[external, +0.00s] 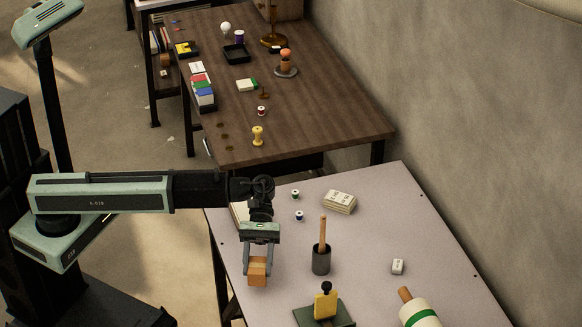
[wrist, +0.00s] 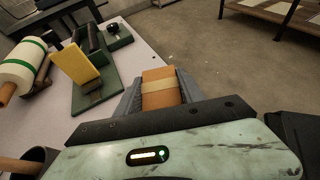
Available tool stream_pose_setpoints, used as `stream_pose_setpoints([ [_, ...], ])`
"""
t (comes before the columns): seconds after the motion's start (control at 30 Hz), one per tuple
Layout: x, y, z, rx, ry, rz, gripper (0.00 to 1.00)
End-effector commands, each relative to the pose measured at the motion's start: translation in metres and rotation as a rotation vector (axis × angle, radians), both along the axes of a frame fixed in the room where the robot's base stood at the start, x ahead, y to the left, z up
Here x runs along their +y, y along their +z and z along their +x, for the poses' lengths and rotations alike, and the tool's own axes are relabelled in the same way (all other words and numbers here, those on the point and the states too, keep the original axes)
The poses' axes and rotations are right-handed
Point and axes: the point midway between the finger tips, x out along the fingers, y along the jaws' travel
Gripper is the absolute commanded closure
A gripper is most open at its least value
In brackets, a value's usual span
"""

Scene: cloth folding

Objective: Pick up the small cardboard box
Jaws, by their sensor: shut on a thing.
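The small cardboard box (external: 257,271) is orange-brown with a paler band. My gripper (external: 257,262) is shut on it, with a finger on each side. In the external view the box hangs below the gripper over the left part of the pale table (external: 370,225). How far it is above the tabletop I cannot tell. In the wrist view the box (wrist: 160,90) sits between the two grey fingers of my gripper (wrist: 160,92), near the table's edge with the floor behind it.
A dark cup with a wooden handle (external: 321,260) stands to the right of the gripper. A green-based tool with a yellow block (external: 325,306) is at the front. A white roll with a green band (external: 417,314), a white stack (external: 339,202), small spools (external: 299,216) and a small white block (external: 398,266) are also on the table.

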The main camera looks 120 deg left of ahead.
Motion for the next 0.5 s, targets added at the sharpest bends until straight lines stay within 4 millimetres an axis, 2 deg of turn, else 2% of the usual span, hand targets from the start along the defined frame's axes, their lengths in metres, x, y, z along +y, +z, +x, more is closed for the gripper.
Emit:
stream_pose_setpoints([
  [0.03, -0.006, 0.003, -0.02, 0.0, 0.001, -0.001, 1.0],
  [0.2, -0.012, 0.007, -0.061, 0.0, 0.001, -0.001, 1.0],
  [0.33, -0.015, 0.008, -0.077, -0.001, 0.001, -0.001, 1.0],
  [0.5, -0.015, 0.008, -0.085, -0.001, 0.001, -0.001, 1.0],
])
